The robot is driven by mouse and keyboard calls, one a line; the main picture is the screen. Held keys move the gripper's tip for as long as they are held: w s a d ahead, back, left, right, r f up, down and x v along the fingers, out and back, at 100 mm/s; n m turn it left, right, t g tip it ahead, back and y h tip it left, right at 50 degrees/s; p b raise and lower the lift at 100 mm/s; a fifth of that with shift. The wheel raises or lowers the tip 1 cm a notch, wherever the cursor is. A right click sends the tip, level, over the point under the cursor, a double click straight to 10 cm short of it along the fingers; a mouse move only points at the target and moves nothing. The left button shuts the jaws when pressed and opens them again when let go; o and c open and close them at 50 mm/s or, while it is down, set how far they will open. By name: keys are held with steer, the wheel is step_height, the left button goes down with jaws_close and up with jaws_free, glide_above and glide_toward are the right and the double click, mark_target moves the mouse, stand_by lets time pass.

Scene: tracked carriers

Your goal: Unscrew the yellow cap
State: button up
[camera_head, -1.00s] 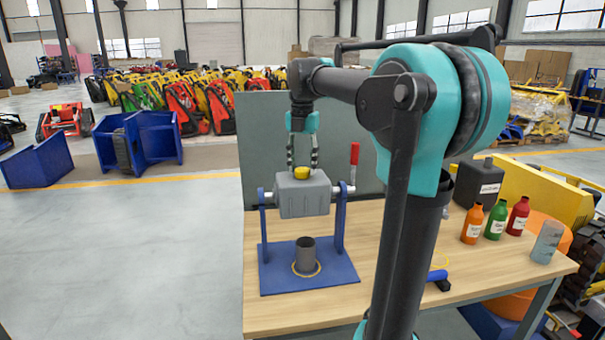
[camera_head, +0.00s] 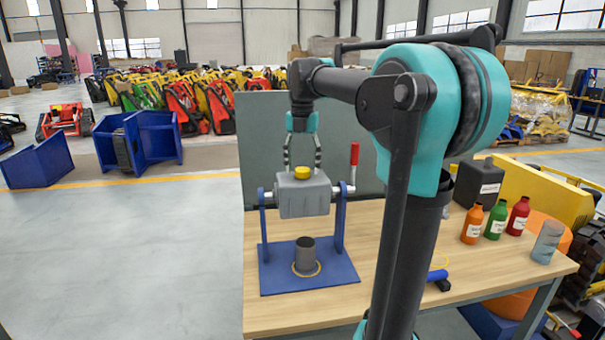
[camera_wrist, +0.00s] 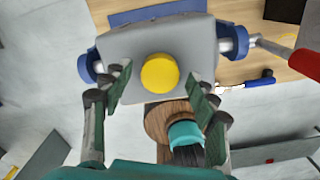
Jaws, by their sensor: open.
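The yellow cap (camera_head: 302,172) sits on top of the grey box-shaped tank (camera_head: 304,197). The tank hangs on an axle between two blue posts of a stand. My gripper (camera_head: 303,168) is over the tank, pointing down, with its fingers spread on either side of the cap. In the wrist view, the round cap (camera_wrist: 160,73) shows whole on the tank's top (camera_wrist: 201,43). There my gripper (camera_wrist: 163,88) is open and empty, with visible gaps between the fingers and the cap.
The blue stand base (camera_head: 335,277) with a dark upright cylinder (camera_head: 305,256) is below the tank. A red handle (camera_head: 354,154) rises at the tank's right. Orange (camera_head: 472,224), green (camera_head: 496,221) and red (camera_head: 518,216) bottles stand farther right on the wooden table (camera_head: 400,290).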

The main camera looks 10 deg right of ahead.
steer(key=m, duration=0.3)
steer(key=shift+m, duration=0.4)
steer(key=m, duration=1.1)
steer(key=shift+m, duration=0.4)
steer(key=m, duration=0.5)
steer(key=shift+m, duration=0.4)
steer(key=m, duration=0.7)
